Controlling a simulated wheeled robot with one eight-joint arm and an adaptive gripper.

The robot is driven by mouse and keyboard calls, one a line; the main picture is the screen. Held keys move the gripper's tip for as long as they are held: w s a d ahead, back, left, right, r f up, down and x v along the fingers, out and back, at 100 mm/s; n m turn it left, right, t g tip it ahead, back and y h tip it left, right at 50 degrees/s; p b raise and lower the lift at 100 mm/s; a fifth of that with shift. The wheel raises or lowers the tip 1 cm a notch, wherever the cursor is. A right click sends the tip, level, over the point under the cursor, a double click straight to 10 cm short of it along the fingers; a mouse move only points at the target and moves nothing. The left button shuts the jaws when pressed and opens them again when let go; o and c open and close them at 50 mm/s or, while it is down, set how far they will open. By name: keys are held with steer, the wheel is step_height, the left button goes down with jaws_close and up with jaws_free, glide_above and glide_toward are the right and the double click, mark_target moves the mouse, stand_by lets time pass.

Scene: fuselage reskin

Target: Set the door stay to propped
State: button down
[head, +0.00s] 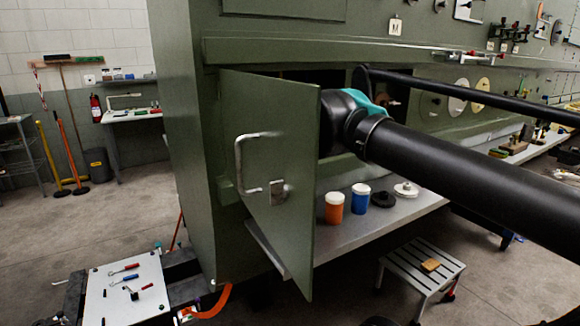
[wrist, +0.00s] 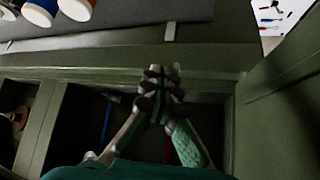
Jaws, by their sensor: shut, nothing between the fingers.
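The green door (head: 268,180) stands swung open on the fuselage side, with a pale bar handle (head: 245,165) and a small latch plate (head: 278,193) on its face. In the wrist view a green panel that looks like the door (wrist: 285,110) runs along the right. My gripper (wrist: 163,80) is shut and empty at the edge of the compartment opening (wrist: 75,130). In the head view my arm reaches behind the door, which hides the gripper. I cannot clearly make out the door stay in either view. A blue rod (wrist: 106,120) shows in the dark compartment.
A grey shelf (head: 340,235) below the opening holds an orange jar (head: 334,208), a blue jar (head: 360,200) and round discs. A step stool (head: 422,268) stands on the floor at right. A tool tray (head: 125,292) is at lower left. The floor at left is mostly clear.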

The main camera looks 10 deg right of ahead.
steer(key=shift+a, duration=0.15)
stand_by(0.5)
steer(key=v, duration=0.7)
steer(key=shift+s, duration=0.2)
steer(key=shift+r, duration=0.15)
